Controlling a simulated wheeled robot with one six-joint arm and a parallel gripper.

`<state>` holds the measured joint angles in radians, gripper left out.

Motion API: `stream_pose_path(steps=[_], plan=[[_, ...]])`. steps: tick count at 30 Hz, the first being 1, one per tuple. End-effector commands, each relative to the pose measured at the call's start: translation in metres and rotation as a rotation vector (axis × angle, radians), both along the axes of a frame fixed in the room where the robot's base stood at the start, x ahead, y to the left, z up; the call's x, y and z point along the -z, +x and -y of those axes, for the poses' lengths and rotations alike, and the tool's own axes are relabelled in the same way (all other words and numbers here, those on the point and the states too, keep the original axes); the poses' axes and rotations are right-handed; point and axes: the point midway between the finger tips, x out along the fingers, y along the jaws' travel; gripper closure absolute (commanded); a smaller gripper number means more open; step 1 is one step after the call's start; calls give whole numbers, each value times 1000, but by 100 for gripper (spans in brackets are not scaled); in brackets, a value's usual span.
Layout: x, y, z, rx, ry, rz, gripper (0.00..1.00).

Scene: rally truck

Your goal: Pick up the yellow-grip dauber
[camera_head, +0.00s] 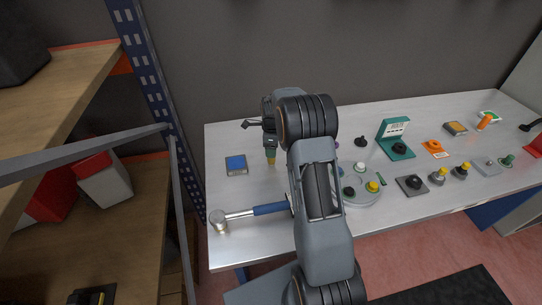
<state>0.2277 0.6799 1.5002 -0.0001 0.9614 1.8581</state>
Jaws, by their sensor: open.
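A small upright dauber with a yellowish grip (271,161) stands on the left part of the metal bench, between the blue pad and my arm. My gripper (270,147) points down right above it, with the fingertips at or close to its top. The jaws are open. The fingers and the dauber's top overlap in this view, so I cannot tell whether they touch it or stand around it.
A blue pad (236,164) lies left of the dauber. A blue-handled hammer (255,211) lies in front. My arm partly hides a round grey tray (360,198) with coloured knobs. A teal stand (394,139) and several small parts fill the right. Shelving (150,80) borders the left.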

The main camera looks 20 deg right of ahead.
Motion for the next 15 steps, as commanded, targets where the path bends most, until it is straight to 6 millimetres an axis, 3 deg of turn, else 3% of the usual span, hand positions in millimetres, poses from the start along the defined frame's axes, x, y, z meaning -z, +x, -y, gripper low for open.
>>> stream_pose_path(steps=[7, 15], plan=[[29, 0, -1, 0, 0, -2, 36], [36, 0, -1, 0, 0, 0, 36]])
